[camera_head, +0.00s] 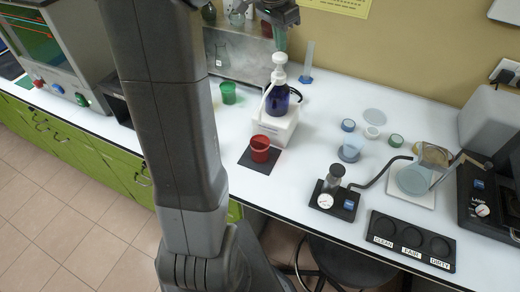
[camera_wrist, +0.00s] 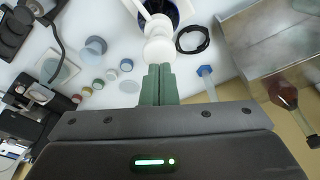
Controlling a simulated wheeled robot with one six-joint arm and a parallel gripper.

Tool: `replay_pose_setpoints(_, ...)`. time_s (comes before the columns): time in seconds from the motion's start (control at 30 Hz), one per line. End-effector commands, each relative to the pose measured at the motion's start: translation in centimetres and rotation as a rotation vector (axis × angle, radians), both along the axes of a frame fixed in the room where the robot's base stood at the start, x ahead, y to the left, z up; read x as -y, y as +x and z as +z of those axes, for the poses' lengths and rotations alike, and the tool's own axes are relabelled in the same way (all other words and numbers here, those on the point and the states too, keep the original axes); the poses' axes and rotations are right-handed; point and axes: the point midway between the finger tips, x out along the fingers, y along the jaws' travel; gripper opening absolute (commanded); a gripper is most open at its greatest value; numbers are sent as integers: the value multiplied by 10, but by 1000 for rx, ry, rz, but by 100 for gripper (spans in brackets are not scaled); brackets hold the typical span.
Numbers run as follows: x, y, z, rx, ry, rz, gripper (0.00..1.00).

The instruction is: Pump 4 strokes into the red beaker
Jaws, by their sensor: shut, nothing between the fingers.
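The red beaker (camera_head: 260,150) stands upright on a dark square mat (camera_head: 246,161) in front of the pump bottle. The pump bottle (camera_head: 277,100) is dark blue with a white pump head (camera_head: 279,60) and stands on a white block (camera_head: 273,130). Its spout points down toward the beaker side. My gripper (camera_head: 281,46) is shut and empty, with its green fingers pointing down just above the pump head. In the wrist view the fingertips (camera_wrist: 158,68) are at the edge of the white pump head (camera_wrist: 158,45); I cannot tell whether they touch. The beaker's contents are not clear.
A green beaker (camera_head: 228,93) stands to the left and a blue-based cylinder (camera_head: 307,65) behind right. Small lids, a blue cup (camera_head: 350,151), a gauge device (camera_head: 335,195) and a labelled tray (camera_head: 412,240) lie to the right. A metal cabinet is behind.

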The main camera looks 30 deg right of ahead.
Motion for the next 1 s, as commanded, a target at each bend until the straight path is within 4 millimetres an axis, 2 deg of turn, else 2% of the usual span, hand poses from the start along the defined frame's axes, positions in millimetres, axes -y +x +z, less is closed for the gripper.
replay_pose_setpoints(0.37, 0, 0, -1, 1, -1, 0, 0)
replay_pose_setpoints(1.0, 0, 0, -23, 0, 0, 0, 0)
